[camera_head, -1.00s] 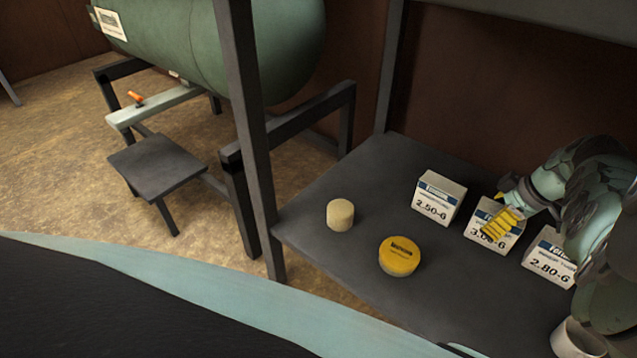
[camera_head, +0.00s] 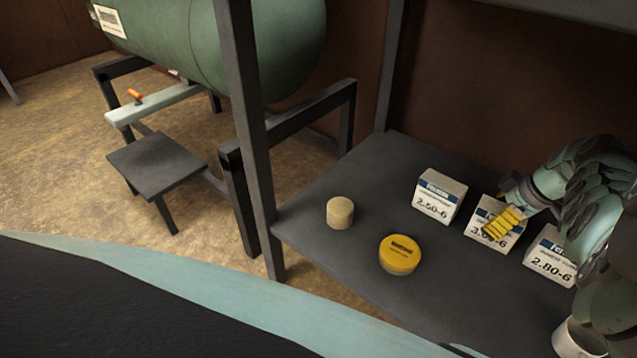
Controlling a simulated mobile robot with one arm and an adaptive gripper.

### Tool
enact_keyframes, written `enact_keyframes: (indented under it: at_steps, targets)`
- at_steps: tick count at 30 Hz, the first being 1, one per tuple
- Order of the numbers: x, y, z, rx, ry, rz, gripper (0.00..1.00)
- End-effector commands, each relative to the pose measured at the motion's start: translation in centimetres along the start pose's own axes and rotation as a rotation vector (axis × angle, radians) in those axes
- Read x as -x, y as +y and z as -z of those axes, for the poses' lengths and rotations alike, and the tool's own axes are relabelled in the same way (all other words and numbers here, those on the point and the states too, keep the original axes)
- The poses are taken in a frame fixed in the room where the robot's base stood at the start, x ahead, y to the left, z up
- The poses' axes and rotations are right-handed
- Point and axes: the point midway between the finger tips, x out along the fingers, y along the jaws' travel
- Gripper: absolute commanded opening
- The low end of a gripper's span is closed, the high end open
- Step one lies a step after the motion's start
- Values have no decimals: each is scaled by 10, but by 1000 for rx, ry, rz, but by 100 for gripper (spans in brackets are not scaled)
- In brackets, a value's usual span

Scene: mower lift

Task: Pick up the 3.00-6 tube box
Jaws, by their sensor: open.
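The 3.00-6 tube box (camera_head: 482,234) is white with a dark blue band and stands on the dark shelf, between two similar boxes. My gripper (camera_head: 502,222) has yellow finger pads and comes in from the right. It is open, and its pads lie in front of the upper part of the 3.00-6 box in the picture, hiding part of the label. I cannot tell whether they touch the box. The box still stands on the shelf.
The 2.50-6 box (camera_head: 438,197) stands to the left and the 2.80-6 box (camera_head: 550,260) to the right. A yellow tin (camera_head: 399,255), a beige cylinder (camera_head: 340,213) and a pale cup (camera_head: 578,338) are on the shelf (camera_head: 330,258). A dark post (camera_head: 250,130) rises at its left corner.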

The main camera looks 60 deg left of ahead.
Motion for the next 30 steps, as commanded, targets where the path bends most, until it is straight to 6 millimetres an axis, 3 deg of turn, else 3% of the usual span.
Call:
enact_keyframes:
  at_steps: [3, 26, 30]
  targets:
    - [0, 0, -1, -2, 0, -1, 87]
    - [0, 0, 0, 0, 0, -1, 8]
    - [1, 0, 0, 0, 1, -1, 8]
